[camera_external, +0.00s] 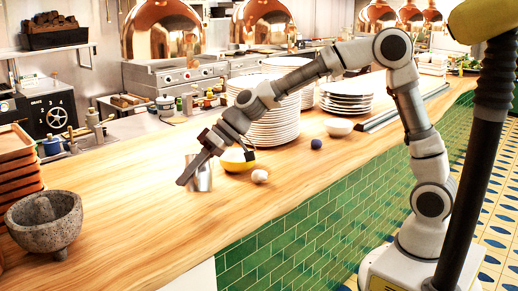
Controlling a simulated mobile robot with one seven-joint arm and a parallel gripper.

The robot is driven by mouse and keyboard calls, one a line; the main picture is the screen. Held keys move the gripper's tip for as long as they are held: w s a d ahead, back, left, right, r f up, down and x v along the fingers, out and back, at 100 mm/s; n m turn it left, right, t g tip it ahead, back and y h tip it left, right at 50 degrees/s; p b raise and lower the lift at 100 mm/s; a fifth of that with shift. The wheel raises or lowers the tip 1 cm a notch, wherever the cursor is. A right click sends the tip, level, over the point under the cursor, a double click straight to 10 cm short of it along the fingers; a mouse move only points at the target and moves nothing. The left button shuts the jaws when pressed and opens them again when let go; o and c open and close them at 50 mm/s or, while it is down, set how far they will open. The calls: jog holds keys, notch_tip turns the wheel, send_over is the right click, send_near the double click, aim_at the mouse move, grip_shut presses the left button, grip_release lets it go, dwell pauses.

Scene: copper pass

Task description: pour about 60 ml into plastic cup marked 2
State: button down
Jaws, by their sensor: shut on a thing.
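My gripper (189,174) is over the wooden counter, left of the middle of the view, pointing down to the left. It is shut on a shiny metal cup-like vessel (203,180), which looks upright. The fingers cover part of the vessel, and its contents are hidden. I cannot tell whether its base touches the counter. I cannot make out a plastic cup marked 2 in this view.
A yellow bowl (236,165), a pale round item (259,176) and a dark blue ball (316,144) lie right of my gripper. Plate stacks (270,128) stand behind. A stone mortar (45,220) is at the left. The front counter is clear.

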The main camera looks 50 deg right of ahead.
aim_at(187, 156)
jog(key=shift+w+d+r+g+y+p, duration=0.15)
jog(key=shift+w+d+r+p, duration=0.1)
jog(key=shift+r, duration=0.2)
jog(key=shift+w+d+r+g+y+p, duration=0.15)
jog(key=shift+w+d+r+p, duration=0.1)
jog(key=shift+r, duration=0.15)
jog(key=p, duration=0.1)
jog(key=r+m+y+p, duration=0.1)
jog(key=r+g+p, duration=0.1)
jog(key=shift+w+d+r+m, duration=0.15)
jog(key=shift+w+d+m, duration=0.1)
jog(key=shift+w+m, duration=0.05)
jog(key=shift+y, duration=0.3)
jog(key=shift+w+d+r+m+g+y+p, duration=0.15)
jog(key=shift+r+g+y+p, duration=0.1)
jog(key=shift+p, duration=0.25)
jog(key=shift+w+r+m+g+y+p, duration=0.15)
jog(key=shift+r+g+p, duration=0.1)
jog(key=shift+p, duration=0.2)
jog(key=shift+w+d+r+m+g+y+p, duration=0.2)
jog(key=shift+r+m+g+y+p, duration=0.15)
jog(key=shift+r+p, duration=0.55)
jog(key=shift+f+p, duration=0.25)
jog(key=shift+p, duration=0.05)
jog(key=shift+w+d+r+m+y+p, duration=0.35)
jog(key=shift+r+y+p, duration=0.2)
jog(key=shift+p, duration=0.65)
jog(key=shift+w+d+r+m+g+y, duration=0.25)
jog(key=shift+w+d+m+g+y, duration=0.1)
jog(key=shift+w+d, duration=0.15)
